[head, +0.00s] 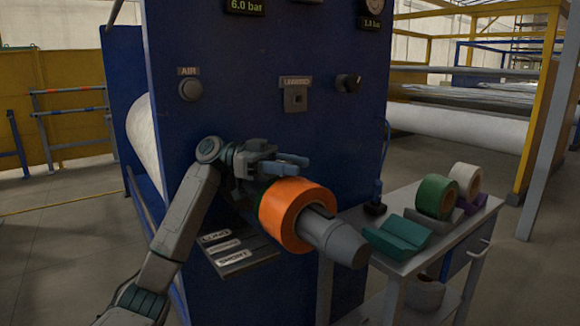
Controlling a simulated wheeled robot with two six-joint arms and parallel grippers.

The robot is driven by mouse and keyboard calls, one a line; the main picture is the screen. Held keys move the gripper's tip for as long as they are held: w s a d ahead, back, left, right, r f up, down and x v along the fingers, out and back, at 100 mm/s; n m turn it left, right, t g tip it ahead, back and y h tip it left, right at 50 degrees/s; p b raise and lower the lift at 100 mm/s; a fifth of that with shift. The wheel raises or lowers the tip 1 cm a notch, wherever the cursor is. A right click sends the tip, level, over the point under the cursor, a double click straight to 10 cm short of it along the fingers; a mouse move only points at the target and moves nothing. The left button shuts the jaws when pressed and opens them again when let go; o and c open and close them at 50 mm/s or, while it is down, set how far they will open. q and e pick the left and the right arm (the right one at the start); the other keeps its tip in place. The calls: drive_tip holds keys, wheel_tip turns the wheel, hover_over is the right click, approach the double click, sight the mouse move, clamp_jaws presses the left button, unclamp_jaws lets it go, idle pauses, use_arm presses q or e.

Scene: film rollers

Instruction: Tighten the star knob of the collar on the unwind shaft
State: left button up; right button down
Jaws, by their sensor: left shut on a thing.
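The unwind shaft (335,238) sticks out from the blue machine panel toward the lower right, with a grey tapered end. An orange roll (298,213) sits around it. My left gripper (292,163) is above the shaft, just behind and above the orange roll, with its two blue-grey fingers pointing right. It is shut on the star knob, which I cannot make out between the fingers. The collar is mostly hidden behind the roll and my gripper; only a dark green edge shows behind the roll. My right gripper is not in view.
A grey cart (450,236) stands right of the shaft, holding a teal block (402,236), a green roll (436,195) and a cream roll (466,178). The panel has an AIR button (190,90) and a black knob (348,82).

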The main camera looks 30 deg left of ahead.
sight(292, 163)
use_arm(q)
drive_tip(key=shift+f, duration=0.15)
drive_tip(key=o, duration=1)
drive_tip(key=shift+d, duration=0.15)
drive_tip(key=shift+r, duration=0.2)
drive_tip(key=shift+r, duration=0.2)
wheel_tip(292, 163, up, 3)
drive_tip(key=shift+f, duration=0.2)
drive_tip(key=shift+s+d+r+b, duration=0.4)
drive_tip(key=shift+s+d, duration=0.95)
drive_tip(key=shift+s, duration=0.95)
drive_tip(key=shift+s+d+r+b, duration=0.2)
drive_tip(key=shift+s+d+b, duration=0.3)
drive_tip(key=shift+s+d, duration=1.35)
drive_tip(key=shift+s+d+r+b, duration=0.4)
drive_tip(key=shift+s+d, duration=0.4)
drive_tip(key=shift+s, duration=2)
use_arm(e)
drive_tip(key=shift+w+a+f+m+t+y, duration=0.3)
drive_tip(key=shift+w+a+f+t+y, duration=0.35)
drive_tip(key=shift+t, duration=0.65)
use_arm(q)
drive_tip(key=shift+f, duration=0.1)
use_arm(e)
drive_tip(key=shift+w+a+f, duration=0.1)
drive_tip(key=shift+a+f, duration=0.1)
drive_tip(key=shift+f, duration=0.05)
